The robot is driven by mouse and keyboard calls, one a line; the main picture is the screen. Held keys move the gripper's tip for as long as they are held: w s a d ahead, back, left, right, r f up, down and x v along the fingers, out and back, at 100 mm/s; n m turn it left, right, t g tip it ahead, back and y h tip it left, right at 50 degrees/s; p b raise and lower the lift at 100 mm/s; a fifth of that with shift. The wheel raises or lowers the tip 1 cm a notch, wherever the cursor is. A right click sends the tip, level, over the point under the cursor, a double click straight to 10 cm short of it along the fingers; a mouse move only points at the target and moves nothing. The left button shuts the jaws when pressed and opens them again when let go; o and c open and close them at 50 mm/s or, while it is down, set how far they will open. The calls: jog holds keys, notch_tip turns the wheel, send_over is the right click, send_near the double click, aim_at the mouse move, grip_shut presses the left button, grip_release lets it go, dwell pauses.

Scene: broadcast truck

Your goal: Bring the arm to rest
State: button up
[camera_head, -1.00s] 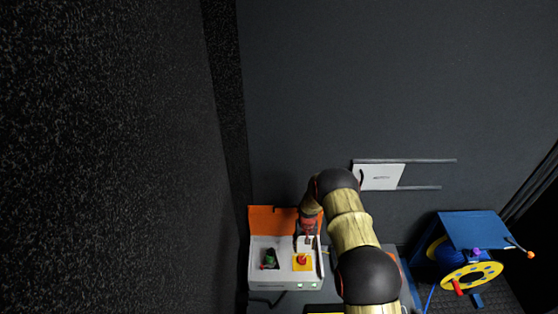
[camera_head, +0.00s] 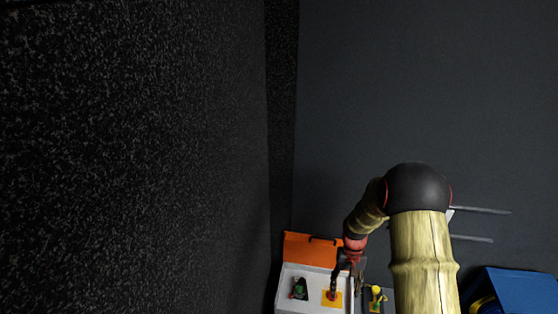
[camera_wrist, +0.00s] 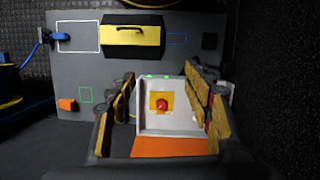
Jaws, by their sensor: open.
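My gripper (camera_head: 345,276) hangs over the right part of a white box with an orange lid (camera_head: 312,249) in the head view. In the wrist view, my gripper (camera_wrist: 160,104) is open, its two yellow-padded fingers wide apart with nothing held between them. Between the fingers the wrist view shows the white box (camera_wrist: 184,93) and its red button on a yellow plate (camera_wrist: 162,103). My arm reaches up from the bottom edge of the head view and bends down to the left at a dark joint.
A green and dark item (camera_head: 299,288) sits in the box's left part. A yellow item (camera_head: 376,297) stands right of the box. A blue reel stand (camera_head: 512,290) is at the lower right. A speckled dark wall (camera_head: 130,150) fills the left.

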jog(key=s+a+r+t+p, duration=0.1)
jog(key=s+r, duration=0.6)
jog(key=r, duration=0.8)
jog(key=s+a+r+t+p, duration=0.2)
jog(key=s+r, duration=0.6)
jog(key=r, duration=0.8)
jog(key=s+a+r+n+t+p, duration=0.1)
jog(key=s+r+t, duration=0.4)
jog(key=r, duration=1.1)
jog(key=s+p, duration=0.1)
jog(key=s, duration=0.1)
jog(key=shift+s+a+t+p, duration=0.2)
jog(key=shift+s+t+p, duration=0.1)
jog(key=shift+p, duration=0.1)
